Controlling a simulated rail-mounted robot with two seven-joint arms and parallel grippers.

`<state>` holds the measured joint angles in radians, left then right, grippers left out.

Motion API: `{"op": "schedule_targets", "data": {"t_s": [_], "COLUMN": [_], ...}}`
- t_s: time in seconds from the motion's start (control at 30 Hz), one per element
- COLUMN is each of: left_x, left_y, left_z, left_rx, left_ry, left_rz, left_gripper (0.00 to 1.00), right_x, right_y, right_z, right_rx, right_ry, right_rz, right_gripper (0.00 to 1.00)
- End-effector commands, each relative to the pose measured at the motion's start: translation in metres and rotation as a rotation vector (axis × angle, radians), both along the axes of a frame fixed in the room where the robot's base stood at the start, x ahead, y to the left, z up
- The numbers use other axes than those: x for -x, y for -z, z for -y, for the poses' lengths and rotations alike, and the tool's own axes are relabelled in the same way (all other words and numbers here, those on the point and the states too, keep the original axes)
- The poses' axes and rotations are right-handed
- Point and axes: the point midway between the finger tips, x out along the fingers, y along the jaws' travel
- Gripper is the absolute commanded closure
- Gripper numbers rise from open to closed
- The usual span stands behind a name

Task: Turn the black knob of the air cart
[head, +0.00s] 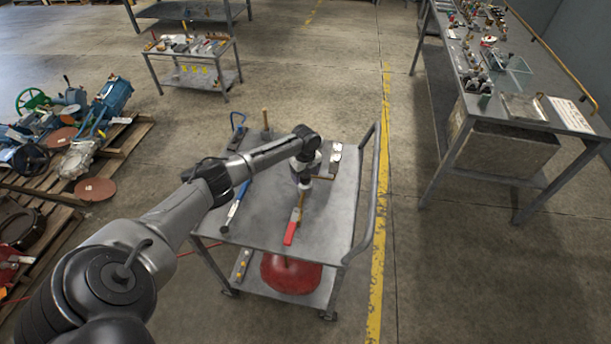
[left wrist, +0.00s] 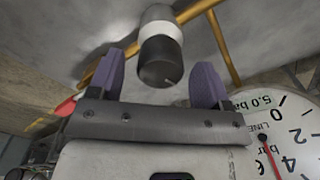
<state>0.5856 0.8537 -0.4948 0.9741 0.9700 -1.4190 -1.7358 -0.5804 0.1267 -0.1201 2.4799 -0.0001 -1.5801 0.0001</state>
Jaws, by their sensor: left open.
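The black knob (left wrist: 160,70) shows in the left wrist view, below a white collar on a grey cylindrical body with brass-coloured pipes. My left gripper (left wrist: 159,82) is open, with one purple finger pad on each side of the knob. A gap shows between each pad and the knob, so it is not gripped. A round white gauge (left wrist: 278,135) marked in bar stands to the right. In the head view my left gripper (head: 304,176) is over the grey air cart (head: 265,222); the knob is hard to make out there. My right gripper is not in view.
A red-handled tool or lever (head: 292,227), a blue-handled tool (head: 236,206) and a wooden handle (head: 265,118) are on the cart top. A red tank (head: 291,272) sits on its lower shelf. A long workbench (head: 500,130) stands at right; pallets with valves (head: 75,130) lie at left.

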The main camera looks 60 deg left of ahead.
Motion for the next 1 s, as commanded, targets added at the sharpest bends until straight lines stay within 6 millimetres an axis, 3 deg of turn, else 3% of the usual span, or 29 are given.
{"op": "schedule_targets", "data": {"t_s": [0.5, 0.73, 1.0], "left_x": [-0.001, 0.000, 0.000], "left_y": [-0.098, -0.121, -0.129], "left_z": [-0.001, 0.000, 0.000], "left_rx": [-0.001, 0.000, 0.000], "left_ry": [-0.001, -0.001, -0.001], "left_rz": [0.004, 0.002, 0.002], "left_gripper": [0.28, 0.28, 0.28], "right_x": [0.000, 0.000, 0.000], "right_y": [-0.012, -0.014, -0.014], "right_z": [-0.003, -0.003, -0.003], "right_rx": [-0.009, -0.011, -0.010], "right_ry": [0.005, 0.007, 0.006], "right_rz": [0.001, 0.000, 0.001], "right_gripper": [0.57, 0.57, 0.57]}}
